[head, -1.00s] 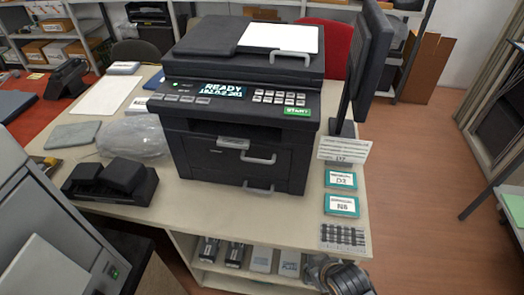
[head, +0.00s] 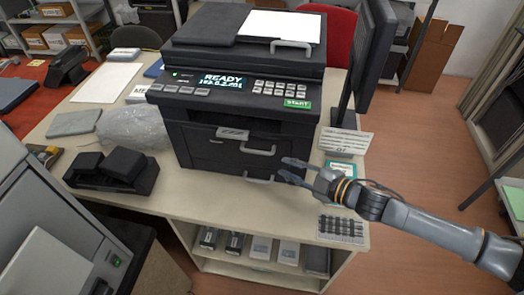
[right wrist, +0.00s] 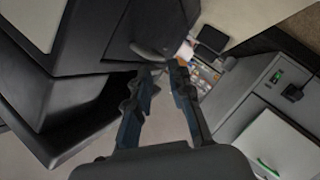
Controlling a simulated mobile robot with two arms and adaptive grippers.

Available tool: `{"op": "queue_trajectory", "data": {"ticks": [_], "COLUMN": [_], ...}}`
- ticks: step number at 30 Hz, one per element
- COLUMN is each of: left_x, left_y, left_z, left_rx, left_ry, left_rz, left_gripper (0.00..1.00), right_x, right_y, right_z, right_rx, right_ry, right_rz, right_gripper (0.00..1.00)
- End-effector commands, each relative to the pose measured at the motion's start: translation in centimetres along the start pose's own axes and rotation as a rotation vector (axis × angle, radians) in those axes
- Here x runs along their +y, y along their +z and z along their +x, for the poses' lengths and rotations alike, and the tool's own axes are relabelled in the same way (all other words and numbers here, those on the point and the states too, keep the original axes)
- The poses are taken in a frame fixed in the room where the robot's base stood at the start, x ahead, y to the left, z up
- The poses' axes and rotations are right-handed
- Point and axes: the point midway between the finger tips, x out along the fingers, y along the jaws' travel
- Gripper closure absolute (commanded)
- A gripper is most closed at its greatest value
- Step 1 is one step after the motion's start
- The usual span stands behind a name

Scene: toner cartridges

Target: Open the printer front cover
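The dark printer (head: 235,100) stands on the beige table, with "READY" on its lit display. Its front cover (head: 200,147) looks closed, flush with the body. A light grey handle (head: 258,150) shows on the front, and a second handle (head: 260,179) sits lower down. My right gripper (head: 284,170) reaches in from the right, fingers apart and empty, near the lower right of the printer front. Whether it touches a handle I cannot tell. In the right wrist view its two fingers (right wrist: 160,72) are spread beside the dark printer body. My left gripper is not in view.
A monitor (head: 366,75) stands right of the printer. A teal-edged box (head: 340,170) lies partly behind my right arm. A black two-part device (head: 110,170) and a plastic bag (head: 137,127) lie at left. Cartridges stand on the shelf (head: 250,268) below.

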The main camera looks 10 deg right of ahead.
Motion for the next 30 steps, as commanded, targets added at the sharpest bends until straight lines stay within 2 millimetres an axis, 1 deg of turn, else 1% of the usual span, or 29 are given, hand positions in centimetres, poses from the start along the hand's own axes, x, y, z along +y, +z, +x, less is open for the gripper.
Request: {"op": "queue_trajectory", "data": {"ticks": [1,3,6,8,11,14,17,24,27,30], "left_x": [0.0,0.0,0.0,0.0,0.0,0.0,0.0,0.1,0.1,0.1], "left_y": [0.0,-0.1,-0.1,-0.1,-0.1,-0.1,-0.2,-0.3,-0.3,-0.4], "left_z": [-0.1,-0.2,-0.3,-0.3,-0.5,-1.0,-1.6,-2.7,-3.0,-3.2], "left_rx": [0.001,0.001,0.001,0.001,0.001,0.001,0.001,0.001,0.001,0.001], "left_ry": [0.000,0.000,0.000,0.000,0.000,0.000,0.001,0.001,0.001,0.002], "left_rz": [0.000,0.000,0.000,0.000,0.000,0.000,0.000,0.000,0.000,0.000], "left_gripper": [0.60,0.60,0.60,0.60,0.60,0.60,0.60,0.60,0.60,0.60], "right_x": [1.2,1.9,2.5,2.7,2.8,2.7,2.5,1.9,1.7,1.5], "right_y": [0.4,0.6,0.8,0.8,0.6,0.3,-0.1,-0.7,-0.9,-1.0], "right_z": [-1.0,-2.2,-3.5,-3.8,-3.4,-2.1,-0.2,5.0,6.7,8.1], "right_rx": [0.035,0.083,0.125,0.138,0.147,0.149,0.149,0.147,0.146,0.145], "right_ry": [-0.024,-0.054,-0.082,-0.090,-0.093,-0.092,-0.092,-0.092,-0.093,-0.093], "right_rz": [-0.062,-0.115,-0.156,-0.167,-0.171,-0.168,-0.168,-0.169,-0.169,-0.168], "right_gripper": [0.79,0.79,0.79,0.79,0.79,0.79,0.79,0.79,0.79,0.79]}}
